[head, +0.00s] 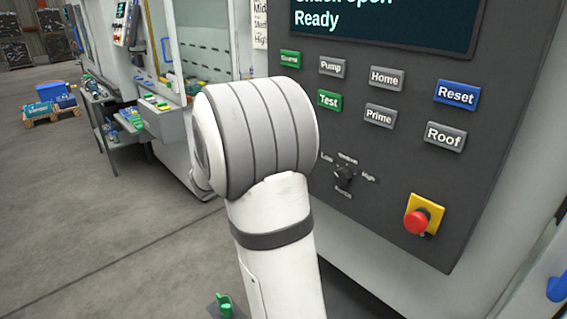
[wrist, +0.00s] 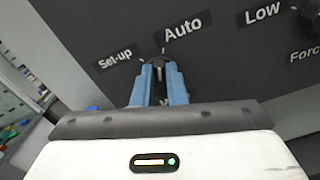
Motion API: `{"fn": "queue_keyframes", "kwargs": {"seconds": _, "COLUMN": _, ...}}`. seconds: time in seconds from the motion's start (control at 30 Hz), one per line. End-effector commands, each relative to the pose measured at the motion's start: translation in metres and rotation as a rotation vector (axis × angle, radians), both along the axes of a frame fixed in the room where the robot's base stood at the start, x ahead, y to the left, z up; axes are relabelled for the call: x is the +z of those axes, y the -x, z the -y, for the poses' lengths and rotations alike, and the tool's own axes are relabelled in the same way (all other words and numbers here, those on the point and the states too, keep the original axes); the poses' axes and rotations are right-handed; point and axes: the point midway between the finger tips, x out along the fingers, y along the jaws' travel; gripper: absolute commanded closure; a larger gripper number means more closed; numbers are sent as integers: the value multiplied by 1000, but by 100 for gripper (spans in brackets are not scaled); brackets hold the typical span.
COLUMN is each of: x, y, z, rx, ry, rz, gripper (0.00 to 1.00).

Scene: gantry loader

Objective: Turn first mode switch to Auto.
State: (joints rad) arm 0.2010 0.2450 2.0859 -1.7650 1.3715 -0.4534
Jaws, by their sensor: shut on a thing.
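The mode switch (wrist: 159,66) is a small dark knob on the dark panel in the wrist view, mostly hidden between the fingers. The Set-up label (wrist: 115,59) is to its upper left and the Auto label (wrist: 183,27) above it to the right. My gripper (wrist: 159,72) has two blue fingers, shut on the switch from either side. Which mark the switch points to is too small to tell. In the head view my arm hides the switch and the gripper.
The force knob (head: 343,175) is on the panel right of my arm. A red emergency button (head: 416,221) on a yellow plate is lower right. Several buttons, including Test (head: 328,100) and Reset (head: 457,94), are above.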

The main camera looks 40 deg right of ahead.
Motion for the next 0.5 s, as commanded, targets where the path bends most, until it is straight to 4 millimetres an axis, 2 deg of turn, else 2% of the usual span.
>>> {"fn": "queue_keyframes", "kwargs": {"seconds": 0.03, "x": -10, "y": 0, "z": -1, "rx": 3, "ry": -8, "rz": 29, "gripper": 100}}
{"fn": "queue_keyframes", "kwargs": {"seconds": 0.5, "x": -6, "y": 1, "z": -2, "rx": 3, "ry": -22, "rz": 188, "gripper": 100}}
